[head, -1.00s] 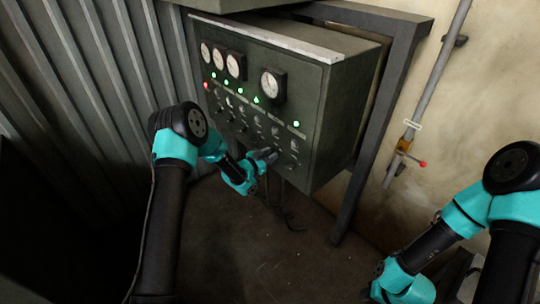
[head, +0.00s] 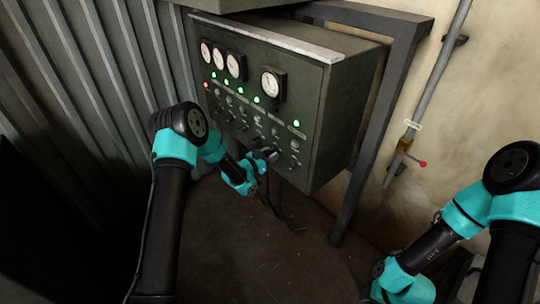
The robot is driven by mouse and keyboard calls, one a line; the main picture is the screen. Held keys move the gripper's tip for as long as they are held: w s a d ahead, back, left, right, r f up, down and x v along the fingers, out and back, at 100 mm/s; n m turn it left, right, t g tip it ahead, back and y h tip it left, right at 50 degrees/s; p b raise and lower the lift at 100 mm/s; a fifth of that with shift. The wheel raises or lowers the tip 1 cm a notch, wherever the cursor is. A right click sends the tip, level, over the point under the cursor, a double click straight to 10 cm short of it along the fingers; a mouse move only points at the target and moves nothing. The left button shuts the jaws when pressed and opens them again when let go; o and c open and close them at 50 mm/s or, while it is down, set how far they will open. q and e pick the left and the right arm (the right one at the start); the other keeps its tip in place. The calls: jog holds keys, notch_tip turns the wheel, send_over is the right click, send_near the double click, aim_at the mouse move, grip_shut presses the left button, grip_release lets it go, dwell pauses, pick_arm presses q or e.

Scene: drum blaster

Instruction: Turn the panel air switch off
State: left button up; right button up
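A dark green control panel (head: 310,130) hangs in a frame at the back. Its face carries round gauges, several green lights, one red light (head: 206,85) at the left, and rows of small switches (head: 258,134). I cannot read which switch is the panel air switch. My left gripper (head: 270,156) is at the lower edge of the panel face, close to the lower row of switches. Whether it touches one, and whether its fingers are open or shut, is too small to tell. My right arm is at the lower right; its gripper is not in view.
A pipe with a brass valve and red handle (head: 422,163) runs down the right wall. Dark cables (head: 284,216) hang under the panel. A ribbed metal wall (head: 90,80) stands on the left. The floor in front of the panel is clear.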

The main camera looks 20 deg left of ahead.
pick_arm(q)
jog(key=v, duration=1.7)
jog(key=shift+s, duration=0.2)
jog(key=shift+a, duration=0.1)
jog(key=s+d+f+n+g+y, duration=0.2)
jog(key=s+d+f+n+g, duration=0.15)
jog(key=s+f, duration=0.2)
jog(key=s+d+f+n+g+y, duration=0.25)
jog(key=s+f+g, duration=0.2)
jog(key=f, duration=0.25)
jog(key=s+d+f+n+g, duration=0.1)
jog(key=s+g, duration=0.2)
jog(key=s, duration=0.5)
jog(key=s+d+f+n+g+y, duration=0.1)
jog(key=s+d+g, duration=0.1)
jog(key=s, duration=0.6)
jog(key=shift+f+g, duration=0.3)
jog(key=shift+g, duration=0.3)
jog(key=shift+s+d+y, duration=0.1)
jog(key=shift+y, duration=0.15)
pick_arm(e)
jog(key=shift+c, duration=0.3)
